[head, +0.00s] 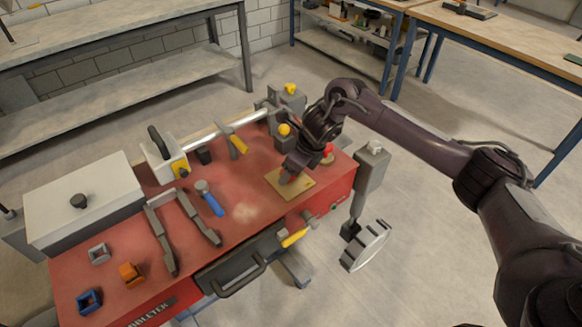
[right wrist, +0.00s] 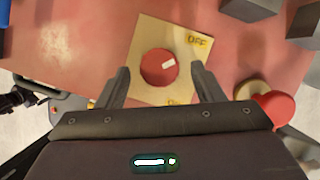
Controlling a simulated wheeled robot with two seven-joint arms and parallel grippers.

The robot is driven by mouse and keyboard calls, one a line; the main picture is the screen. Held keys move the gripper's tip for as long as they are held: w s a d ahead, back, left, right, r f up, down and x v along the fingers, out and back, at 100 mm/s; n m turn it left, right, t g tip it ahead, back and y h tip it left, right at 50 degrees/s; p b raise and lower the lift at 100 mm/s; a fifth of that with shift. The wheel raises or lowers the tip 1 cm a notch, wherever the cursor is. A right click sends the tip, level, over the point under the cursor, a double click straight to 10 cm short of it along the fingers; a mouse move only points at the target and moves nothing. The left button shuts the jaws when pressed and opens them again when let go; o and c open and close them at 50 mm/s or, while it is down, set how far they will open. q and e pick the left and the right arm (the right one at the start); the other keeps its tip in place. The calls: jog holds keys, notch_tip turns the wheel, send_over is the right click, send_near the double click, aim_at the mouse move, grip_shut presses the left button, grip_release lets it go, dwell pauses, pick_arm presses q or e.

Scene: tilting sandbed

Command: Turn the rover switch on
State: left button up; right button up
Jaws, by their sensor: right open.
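The rover switch is a round red knob (right wrist: 157,70) with a white mark, set on a square yellow plate (right wrist: 150,30). The white mark sits on the knob's upper right, towards an OFF label (right wrist: 197,41). A second label at the plate's lower edge is partly hidden. In the head view the plate (head: 303,186) lies on the red bench top, and my gripper hides the knob. My right gripper (head: 289,178) is over the plate. In the right wrist view its open fingers (right wrist: 161,76) stand either side of the knob; contact cannot be told. My left gripper is not in view.
A red mushroom button (right wrist: 273,108) stands close to the right finger; it also shows in the head view (head: 328,150). A yellow ball-topped lever (head: 284,130) stands behind my gripper. A blue-handled tool (head: 210,198) lies left of the plate.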

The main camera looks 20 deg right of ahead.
jog(key=shift+w+a+f, duration=0.15)
jog(key=shift+f, duration=0.25)
jog(key=c, duration=1)
jog(key=shift+o, duration=0.2)
